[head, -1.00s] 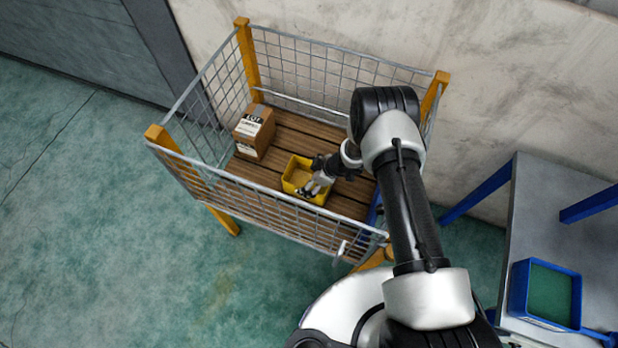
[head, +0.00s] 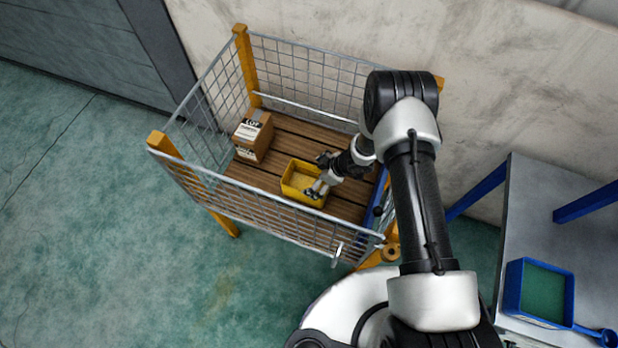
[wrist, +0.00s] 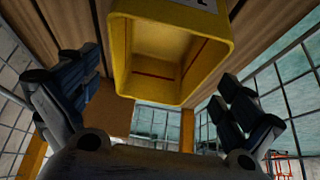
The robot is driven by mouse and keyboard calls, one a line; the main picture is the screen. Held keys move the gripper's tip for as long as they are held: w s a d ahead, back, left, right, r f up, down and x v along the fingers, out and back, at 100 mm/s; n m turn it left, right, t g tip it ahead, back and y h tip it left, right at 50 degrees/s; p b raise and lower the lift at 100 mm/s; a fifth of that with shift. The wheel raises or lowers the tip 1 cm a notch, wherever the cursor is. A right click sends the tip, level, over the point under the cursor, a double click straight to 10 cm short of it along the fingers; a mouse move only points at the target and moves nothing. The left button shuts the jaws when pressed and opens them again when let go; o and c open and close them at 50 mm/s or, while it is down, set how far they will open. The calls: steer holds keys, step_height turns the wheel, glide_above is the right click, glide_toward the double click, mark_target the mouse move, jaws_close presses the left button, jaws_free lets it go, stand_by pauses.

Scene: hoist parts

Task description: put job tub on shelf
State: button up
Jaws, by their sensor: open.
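The yellow tub (head: 290,186), which I take to be the job tub, stands open-topped on the wooden slat floor of a wire-sided cage (head: 190,185). My gripper (head: 320,188) is at the tub's right side, its fingers overlapping the right rim in the head view. In the wrist view the tub (wrist: 122,50) lies between the two spread fingers, with its hollow inside showing and part of a white label at the top edge. My gripper is open; I cannot tell whether a finger touches the tub. No thing is clearly recognisable as the shelf.
A cardboard box (head: 252,137) sits in the cage left of the tub. Mesh walls and orange posts (head: 245,65) surround the floor. A grey bench (head: 535,195) with blue framing is at right, bearing a blue tray (head: 515,290) with a green inside. A concrete wall stands behind.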

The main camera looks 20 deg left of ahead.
steer(key=w+d+r+m+t+h+p, duration=0.1)
steer(key=w+d+r, duration=0.25)
steer(key=r, duration=0.35)
steer(key=w+d+r+m+t+h, duration=0.1)
steer(key=w+d+r+t, duration=0.2)
steer(key=r, duration=0.4)
steer(key=w+d+r+m+h+p, duration=0.1)
steer(key=w+d+r, duration=0.35)
steer(key=r, duration=0.25)
steer(key=d+r+m+t+h, duration=0.15)
steer(key=d+r, duration=0.25)
steer(key=r, duration=0.4)
steer(key=d+r+m+t+h, duration=0.1)
steer(key=d+r+m, duration=0.3)
steer(key=r, duration=0.5)
steer(key=s+d+r+m+h, duration=0.35)
steer(key=s+d+r, duration=0.55)
steer(key=s+r, duration=0.4)
steer(key=s+a+r+m+g+y, duration=0.1)
steer(key=s+m, duration=0.1)
steer(key=s, duration=0.8)
steer(key=s+r+m+g+y, duration=0.1)
steer(key=s+r+m+y, duration=0.1)
steer(key=s, duration=0.7)
steer(key=shift+s+a+r+m, duration=0.2)
steer(key=shift+s+a+m, duration=0.15)
steer(key=shift+m, duration=0.15)
steer(key=shift+w+a+g, duration=0.1)
steer(key=shift+g, duration=0.15)
